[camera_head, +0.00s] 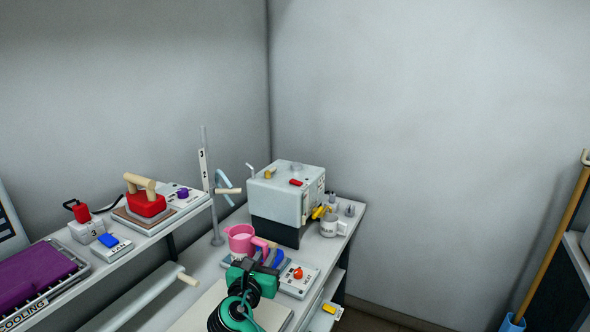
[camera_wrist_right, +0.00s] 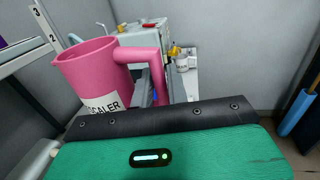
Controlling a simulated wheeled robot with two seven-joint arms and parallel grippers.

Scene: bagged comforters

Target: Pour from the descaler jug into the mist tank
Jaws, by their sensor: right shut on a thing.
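The pink descaler jug (camera_head: 239,240) is over the bench, in front of a pale boxy machine (camera_head: 287,192). Its label, partly hidden, reads "SCALER" in the right wrist view (camera_wrist_right: 88,75). My right gripper (camera_head: 265,256) is shut on the jug's handle (camera_wrist_right: 155,57). The jug looks about upright, and its contents are hidden. I cannot tell whether its base touches the bench. The machine, on a dark base, also shows behind the jug in the right wrist view (camera_wrist_right: 133,40). No mist tank label is readable, so I cannot tell whether this machine is it. My left gripper is out of view.
A white mug (camera_head: 331,227) stands right of the machine. A panel with a red knob (camera_head: 298,278) is right of my gripper. A pole (camera_head: 206,180) rises behind the jug. A red iron (camera_head: 146,204) sits on the left shelf. A broom (camera_head: 548,250) leans far right.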

